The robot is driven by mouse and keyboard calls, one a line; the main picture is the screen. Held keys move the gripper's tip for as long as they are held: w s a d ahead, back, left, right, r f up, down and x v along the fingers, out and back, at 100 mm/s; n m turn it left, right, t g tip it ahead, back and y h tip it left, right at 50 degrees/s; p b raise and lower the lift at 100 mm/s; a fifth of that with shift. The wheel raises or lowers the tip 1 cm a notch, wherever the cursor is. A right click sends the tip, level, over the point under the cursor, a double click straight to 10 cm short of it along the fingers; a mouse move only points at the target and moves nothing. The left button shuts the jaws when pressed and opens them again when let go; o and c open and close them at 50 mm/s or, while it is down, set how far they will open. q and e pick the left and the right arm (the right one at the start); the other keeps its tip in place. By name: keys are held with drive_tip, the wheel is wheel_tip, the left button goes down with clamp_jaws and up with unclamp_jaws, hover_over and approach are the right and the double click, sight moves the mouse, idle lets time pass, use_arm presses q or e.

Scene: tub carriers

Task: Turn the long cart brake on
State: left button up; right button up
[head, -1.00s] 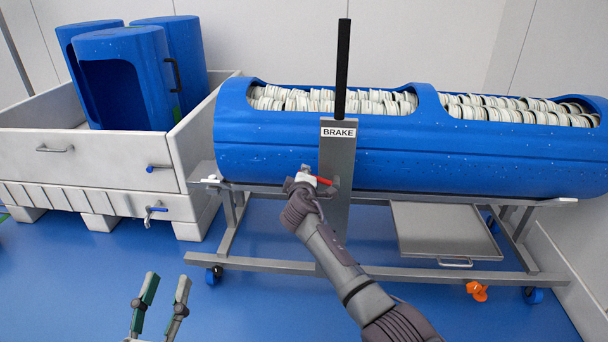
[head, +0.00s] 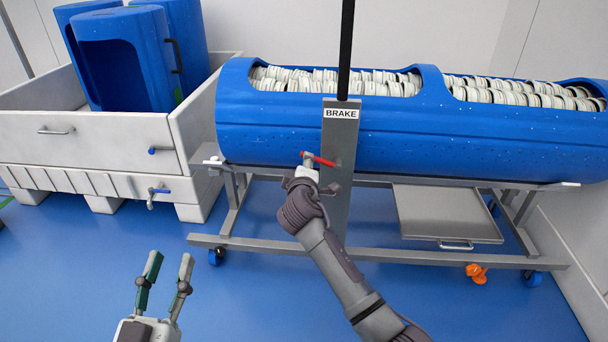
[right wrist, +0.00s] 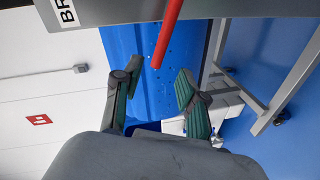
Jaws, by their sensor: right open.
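The long cart (head: 300,242) is a grey steel frame on wheels bearing a long blue tub (head: 270,140). Its upright grey post has a "BRAKE" label (head: 341,113) and a red brake lever (head: 322,161) pointing left, roughly level. My right gripper (head: 307,165) is at the lever's free end. In the right wrist view the red lever (right wrist: 168,35) reaches down between the spread fingers of the right gripper (right wrist: 132,78), with gaps on both sides. My left gripper (head: 171,254) is open and empty over the floor at lower left.
A pale crate (head: 85,145) holding upright blue tubs (head: 125,60) stands left of the cart. A black pole (head: 346,45) rises above the brake post. Blue floor in front is clear.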

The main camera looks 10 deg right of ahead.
drive_tip(key=v, duration=0.5)
